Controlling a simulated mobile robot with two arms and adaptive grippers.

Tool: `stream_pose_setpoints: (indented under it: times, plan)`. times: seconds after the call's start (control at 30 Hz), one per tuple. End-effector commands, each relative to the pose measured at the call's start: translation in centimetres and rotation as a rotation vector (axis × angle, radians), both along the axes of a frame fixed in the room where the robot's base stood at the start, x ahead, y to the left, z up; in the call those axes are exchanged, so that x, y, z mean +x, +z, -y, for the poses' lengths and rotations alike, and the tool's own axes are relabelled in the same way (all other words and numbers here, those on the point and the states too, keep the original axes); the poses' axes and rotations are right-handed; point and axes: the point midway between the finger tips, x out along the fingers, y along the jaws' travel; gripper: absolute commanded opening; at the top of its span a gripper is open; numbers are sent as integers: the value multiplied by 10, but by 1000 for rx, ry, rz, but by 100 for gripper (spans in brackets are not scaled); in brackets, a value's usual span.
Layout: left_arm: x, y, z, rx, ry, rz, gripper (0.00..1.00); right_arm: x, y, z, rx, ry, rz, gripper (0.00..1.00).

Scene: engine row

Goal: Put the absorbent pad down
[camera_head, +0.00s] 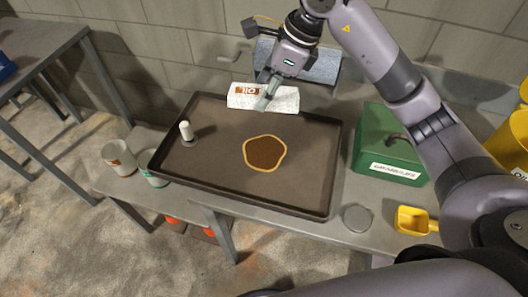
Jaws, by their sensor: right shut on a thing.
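The absorbent pad (286,101) is white with a brown printed label at its upper left. My right gripper (264,101) comes down from above and is shut on the pad. It holds the pad at the far edge of the dark tray (208,186); I cannot tell whether the pad touches the tray. A brown spill (264,152) with a light tan rim lies on the tray floor, nearer than the pad and apart from it in the picture. My left gripper is not in view.
A white-topped post (186,131) stands in the tray's left part. A green box (388,146) with a handle, a round grey lid (356,218) and a yellow scoop (412,220) are at right. Cans (118,157) stand at left. A blue-grey panel (318,67) is behind my gripper.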

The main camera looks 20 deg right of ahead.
Motion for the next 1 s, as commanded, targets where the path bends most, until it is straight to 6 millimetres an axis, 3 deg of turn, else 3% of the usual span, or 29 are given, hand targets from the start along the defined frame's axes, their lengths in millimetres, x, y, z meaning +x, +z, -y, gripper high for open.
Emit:
stream_pose_setpoints:
  times: [0.13, 0.23, 0.7, 0.83, 1.0]
  plan:
    - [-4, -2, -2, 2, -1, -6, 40, 6, 3, 2, 0, -124, -1, 18]
    - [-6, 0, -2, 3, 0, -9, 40, 7, -6, 3, 1, -154, -6, 18]
    - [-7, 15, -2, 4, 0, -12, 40, 6, -123, 3, 0, -153, -9, 18]
    - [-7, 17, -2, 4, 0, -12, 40, 6, -144, 3, 0, -153, -4, 18]
    - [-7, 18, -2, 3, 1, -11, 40, 7, -155, 3, 0, -152, -2, 18]
